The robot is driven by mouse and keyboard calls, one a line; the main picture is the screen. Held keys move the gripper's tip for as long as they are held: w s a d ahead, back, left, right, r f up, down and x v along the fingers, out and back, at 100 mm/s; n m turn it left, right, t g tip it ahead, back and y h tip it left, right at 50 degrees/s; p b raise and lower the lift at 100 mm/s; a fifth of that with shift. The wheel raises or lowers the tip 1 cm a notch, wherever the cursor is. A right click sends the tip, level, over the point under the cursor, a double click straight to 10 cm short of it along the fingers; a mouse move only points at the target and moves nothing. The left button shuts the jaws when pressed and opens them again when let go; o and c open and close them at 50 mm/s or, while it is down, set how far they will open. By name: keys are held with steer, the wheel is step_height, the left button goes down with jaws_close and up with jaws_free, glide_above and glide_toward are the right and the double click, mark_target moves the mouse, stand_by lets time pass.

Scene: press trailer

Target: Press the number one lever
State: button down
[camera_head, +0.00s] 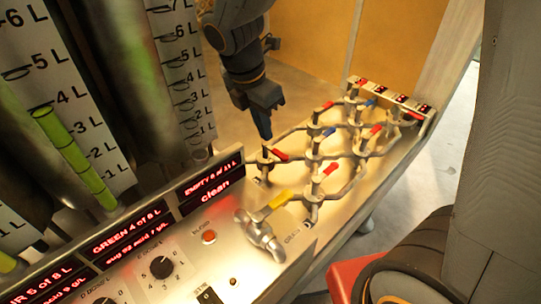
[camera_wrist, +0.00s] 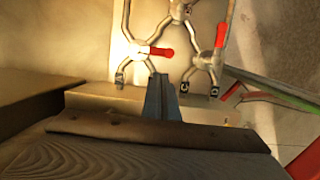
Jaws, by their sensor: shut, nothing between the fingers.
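A metal pipe manifold (camera_head: 318,152) carries several small valve levers with red and blue handles. The red lever (camera_head: 280,154) at its left corner is closest to my gripper (camera_head: 264,122), which hangs just above and left of it, apparently not touching. My gripper is shut and empty, its fingers pointing down. In the wrist view my gripper (camera_wrist: 161,98) shows below a red lever (camera_wrist: 160,52), with a gap between them. A second red lever (camera_wrist: 220,35) is at the right. Small dark labels (camera_wrist: 184,87) sit at the pipe ends; I cannot read a number one on them.
A yellow-handled tap (camera_head: 262,235) stands on the metal panel in front. Marked tubes (camera_head: 65,150) and lit red displays (camera_head: 128,232) are at the left. A label strip (camera_head: 403,99) is at the manifold's far end.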

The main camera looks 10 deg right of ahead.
mark_target(274, 151)
stand_by(0.3)
steer(key=x, duration=1)
steer(key=shift+s+p, duration=0.1)
steer(key=shift+p, duration=0.4)
